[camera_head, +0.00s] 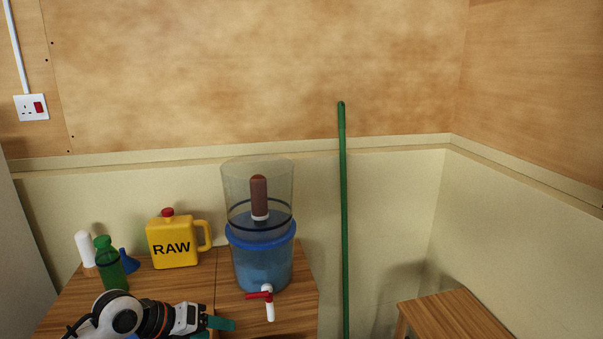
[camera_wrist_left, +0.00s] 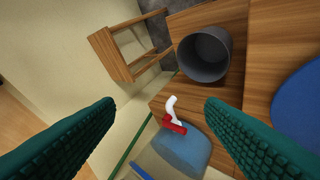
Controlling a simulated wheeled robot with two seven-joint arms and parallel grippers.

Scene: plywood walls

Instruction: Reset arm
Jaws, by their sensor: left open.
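My left gripper (camera_head: 220,323) is low in the head view, in front of the wooden table, with its teal fingers pointing right. In the left wrist view its two fingers (camera_wrist_left: 160,104) are wide apart with nothing held between them. The red and white tap (camera_wrist_left: 174,122) of the water dispenser shows beyond and between the fingers, apart from them. The dispenser (camera_head: 262,266) stands on the table behind the gripper, with a clear upper part and blue lower part. My right gripper is in neither view.
A yellow RAW jug (camera_head: 172,244), green bottle (camera_head: 110,268), blue funnel (camera_head: 129,262) and white cylinder (camera_head: 85,248) stand on the table (camera_head: 200,283). A green pole (camera_head: 344,220) leans at the wall. A stool (camera_head: 450,315) is right. A grey pot (camera_wrist_left: 204,55) shows in the wrist view.

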